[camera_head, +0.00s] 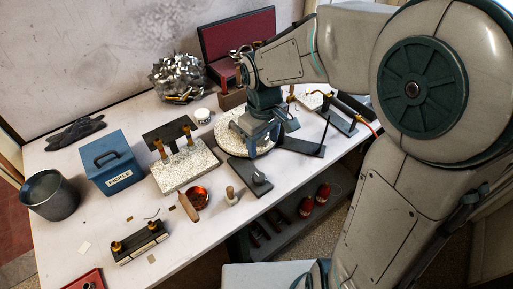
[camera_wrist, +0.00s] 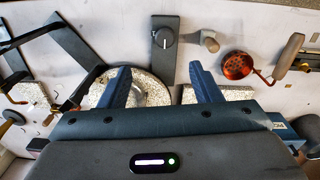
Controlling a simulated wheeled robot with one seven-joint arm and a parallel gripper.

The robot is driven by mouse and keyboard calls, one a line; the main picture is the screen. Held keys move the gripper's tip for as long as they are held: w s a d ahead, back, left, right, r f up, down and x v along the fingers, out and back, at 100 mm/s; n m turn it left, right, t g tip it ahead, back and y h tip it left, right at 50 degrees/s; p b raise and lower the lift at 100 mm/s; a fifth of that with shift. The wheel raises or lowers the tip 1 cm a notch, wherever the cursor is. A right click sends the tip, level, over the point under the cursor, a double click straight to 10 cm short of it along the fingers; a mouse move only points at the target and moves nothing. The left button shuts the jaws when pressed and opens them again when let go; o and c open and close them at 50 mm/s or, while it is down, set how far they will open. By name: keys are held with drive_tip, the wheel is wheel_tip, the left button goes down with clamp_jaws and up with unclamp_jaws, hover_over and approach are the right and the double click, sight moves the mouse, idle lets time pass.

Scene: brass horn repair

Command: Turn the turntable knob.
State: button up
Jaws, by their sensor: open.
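The turntable is a round speckled disc (camera_head: 229,128) in the middle of the bench. A dark flat plate (camera_head: 243,172) sticks out from it toward the bench's front edge and carries the grey knob (camera_head: 259,178). In the wrist view the knob (camera_wrist: 165,38) is round, with a pale pointer line, at the upper middle. My gripper (camera_wrist: 163,80) is open and empty, its two blue fingers spread over the turntable (camera_wrist: 152,88). In the head view my gripper hangs above the disc, behind the knob. The knob is apart from both fingers. My gripper hides part of the disc.
A wooden-handled stamp (camera_head: 232,195) and a copper pan (camera_head: 200,195) lie left of the knob. A speckled block (camera_head: 185,170) with brass pieces stands left of the turntable. A dark stand (camera_head: 303,146) is to the right. The bench's front edge is close to the knob.

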sight(258, 176)
drive_tip(key=shift+n, duration=0.3)
drive_tip(key=f, duration=1)
drive_tip(key=a+f, duration=0.1)
drive_tip(key=f, duration=0.4)
drive_tip(key=shift+w+f+b, duration=0.15)
drive_tip(key=shift+w+b, duration=0.15)
drive_tip(key=shift+b, duration=0.05)
drive_tip(key=c, duration=1)
